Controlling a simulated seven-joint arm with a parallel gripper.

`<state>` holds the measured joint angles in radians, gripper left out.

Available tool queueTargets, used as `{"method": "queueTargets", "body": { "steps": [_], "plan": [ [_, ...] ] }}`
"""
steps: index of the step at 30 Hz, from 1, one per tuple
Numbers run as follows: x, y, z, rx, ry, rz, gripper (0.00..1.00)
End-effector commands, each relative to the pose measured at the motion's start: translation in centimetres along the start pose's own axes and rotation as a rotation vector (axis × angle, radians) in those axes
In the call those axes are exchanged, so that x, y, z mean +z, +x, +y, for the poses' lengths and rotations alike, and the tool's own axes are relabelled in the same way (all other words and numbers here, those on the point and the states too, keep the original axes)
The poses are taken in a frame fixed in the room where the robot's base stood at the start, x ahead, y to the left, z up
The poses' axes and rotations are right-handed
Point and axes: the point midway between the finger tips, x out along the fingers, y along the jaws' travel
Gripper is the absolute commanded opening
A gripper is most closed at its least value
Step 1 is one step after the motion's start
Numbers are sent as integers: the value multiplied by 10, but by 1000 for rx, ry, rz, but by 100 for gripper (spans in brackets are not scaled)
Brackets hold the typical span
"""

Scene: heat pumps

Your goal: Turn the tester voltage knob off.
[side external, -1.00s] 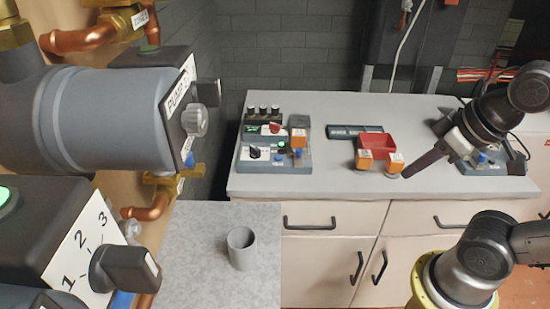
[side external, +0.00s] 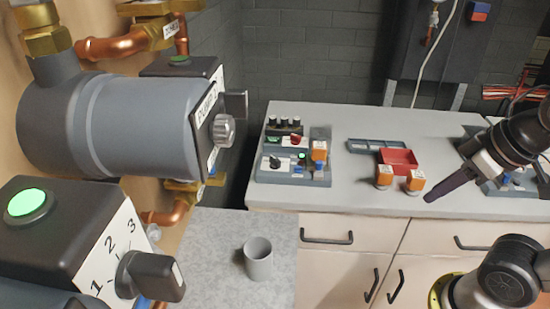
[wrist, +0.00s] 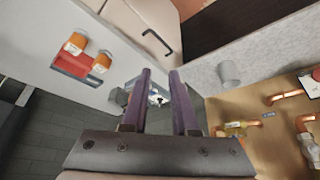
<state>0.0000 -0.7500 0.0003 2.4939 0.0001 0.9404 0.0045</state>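A grey device with dark knobs, a red knob and a lit green lamp (side external: 293,172) sits at the left end of the counter; I take it as the tester. Its lower black knob (side external: 275,163) may be the voltage knob, but the labels are too small to read. In the wrist view, part of the device (wrist: 157,97) shows between my fingers, some way beyond them. My gripper (side external: 428,199) is well right of the device, above the counter's front near an orange-topped part. In the wrist view, my gripper (wrist: 160,72) has two purple fingers apart with nothing between them.
Two orange-topped parts (side external: 384,175) stand in front of a red bin (side external: 402,157). A grey cup (side external: 258,260) stands on the lower speckled counter. The grey pump (side external: 125,130) and a numbered knob (side external: 155,275) fill the left foreground. The counter between device and orange parts is clear.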

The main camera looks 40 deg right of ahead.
Motion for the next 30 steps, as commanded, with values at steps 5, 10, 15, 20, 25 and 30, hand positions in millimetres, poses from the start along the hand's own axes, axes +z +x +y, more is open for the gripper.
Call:
{"method": "queueTargets", "body": {
  "steps": [5, 10, 15, 20, 25, 30],
  "plan": [
    [-40, -39, 0, 0, 8, 27, 51],
    [-103, -70, -1, -2, 12, 1, 51],
    [-172, -82, -3, -3, 15, -50, 51],
    [-232, -74, -6, -4, 16, -101, 51],
    [-288, -46, -9, -4, 15, -159, 51],
    [-334, -2, -14, -4, 13, -220, 51]
  ]
}}
